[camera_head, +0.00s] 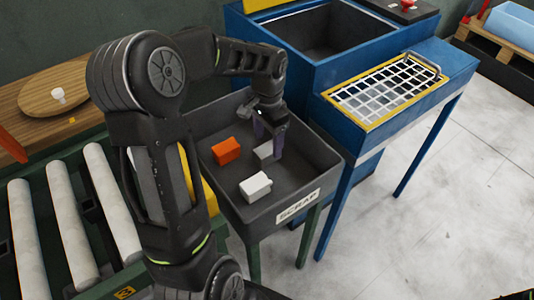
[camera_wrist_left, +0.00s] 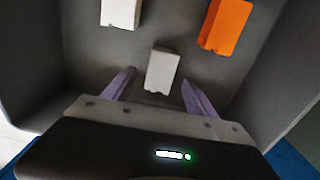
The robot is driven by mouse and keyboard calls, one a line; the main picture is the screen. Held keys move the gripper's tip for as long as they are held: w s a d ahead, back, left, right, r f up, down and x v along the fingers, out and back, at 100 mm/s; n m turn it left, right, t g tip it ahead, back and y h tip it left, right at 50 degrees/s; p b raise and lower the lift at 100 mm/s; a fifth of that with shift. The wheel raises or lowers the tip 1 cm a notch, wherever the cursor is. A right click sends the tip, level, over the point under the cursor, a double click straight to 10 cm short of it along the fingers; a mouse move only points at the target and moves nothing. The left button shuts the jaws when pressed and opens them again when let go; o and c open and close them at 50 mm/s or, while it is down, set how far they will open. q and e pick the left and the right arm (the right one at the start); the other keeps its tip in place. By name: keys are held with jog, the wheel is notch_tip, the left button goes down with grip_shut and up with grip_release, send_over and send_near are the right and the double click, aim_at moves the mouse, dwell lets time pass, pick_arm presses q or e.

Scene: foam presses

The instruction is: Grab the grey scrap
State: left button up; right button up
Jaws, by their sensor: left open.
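In the left wrist view the grey scrap (camera_wrist_left: 161,70) shows between and a little beyond the finger tips, with a gap on both sides. My left gripper (camera_head: 269,143) points down into the bin with its purple fingers apart and empty; the fingers also show in the left wrist view (camera_wrist_left: 157,79). One finger partly covers the scrap in the head view. My right gripper is not in view.
An orange block (camera_head: 226,150) and a white block (camera_head: 255,187) lie in the same bin. A blue press with a white grid (camera_head: 390,87) stands right of the bin. A roller conveyor (camera_head: 72,225) lies to the left. The bin's walls surround the left gripper.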

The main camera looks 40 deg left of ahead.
aim_at(267, 149)
pick_arm(q)
notch_tip(267, 149, down, 5)
jog(key=shift+s+f, duration=0.1)
dwell(0.7)
jog(key=c, duration=1.4)
jog(key=shift+r, duration=0.2)
notch_tip(267, 149, up, 10)
jog(key=shift+f+p, duration=0.1)
jog(key=shift+p, duration=0.25)
